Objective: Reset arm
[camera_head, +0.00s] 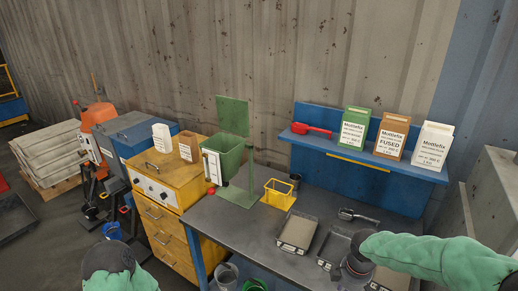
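My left arm shows only as a dark rounded joint and green sleeve at the bottom left; its gripper fingers are not visible. My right arm comes in from the right over the workbench (235,229) in a green sleeve with a dark joint. Below that joint, dark parts around what may be my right gripper (356,268) are over the trays at the bench's front right. Its fingers are too small and covered to tell whether they are open or hold anything.
Shallow trays (297,233) and a dark-handled tool (358,216) lie on the bench. A yellow basket (279,194) and green hopper (222,158) stand behind. A blue shelf (330,154) holds a red scoop (311,129) and several bags. Yellow drawers (165,220) stand left.

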